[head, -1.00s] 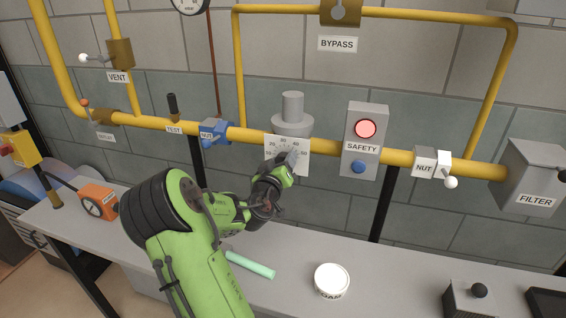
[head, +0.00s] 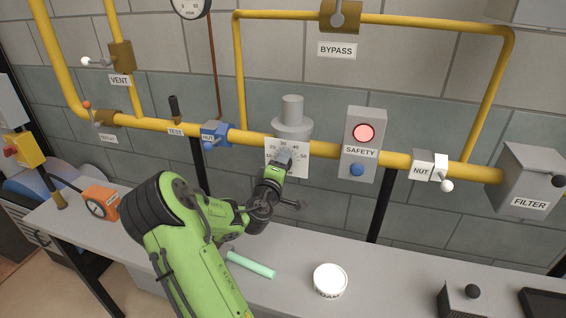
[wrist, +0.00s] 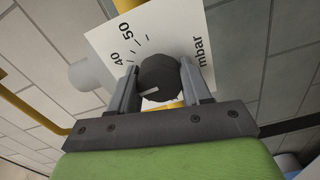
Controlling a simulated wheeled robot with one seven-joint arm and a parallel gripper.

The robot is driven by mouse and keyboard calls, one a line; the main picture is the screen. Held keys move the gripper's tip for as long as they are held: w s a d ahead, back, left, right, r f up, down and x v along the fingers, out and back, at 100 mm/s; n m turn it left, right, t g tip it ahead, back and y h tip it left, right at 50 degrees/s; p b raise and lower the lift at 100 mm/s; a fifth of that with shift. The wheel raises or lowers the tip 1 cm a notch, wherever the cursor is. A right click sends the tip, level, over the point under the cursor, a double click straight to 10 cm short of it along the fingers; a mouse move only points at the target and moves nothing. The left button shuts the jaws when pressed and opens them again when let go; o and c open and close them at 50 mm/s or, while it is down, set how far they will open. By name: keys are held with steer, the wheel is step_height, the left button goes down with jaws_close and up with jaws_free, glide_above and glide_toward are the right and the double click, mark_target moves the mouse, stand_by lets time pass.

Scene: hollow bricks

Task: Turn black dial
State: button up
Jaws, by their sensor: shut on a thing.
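The black dial (wrist: 158,78) sits on a white scale plate (wrist: 118,32) marked in mbar, with 40 and 50 readable in the wrist view. My gripper (wrist: 160,84) has one finger on each side of the dial and is shut on it. A pale pointer line shows on the dial's near face. In the head view the scale plate (head: 300,172) is below a grey cylinder on the yellow pipe, and my gripper (head: 284,158) is in front of it, hiding the dial.
The SAFETY box (head: 361,135) with a lit red lamp and blue button is close on the right. A green stick (head: 250,264) and a white round tub (head: 330,280) lie on the bench below.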

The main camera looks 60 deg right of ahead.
steer(key=shift+w+r+n, duration=0.1)
steer(key=shift+w+n, duration=0.05)
steer(key=shift+n, duration=0.45)
steer(key=o, duration=1)
steer(key=shift+o, duration=0.2)
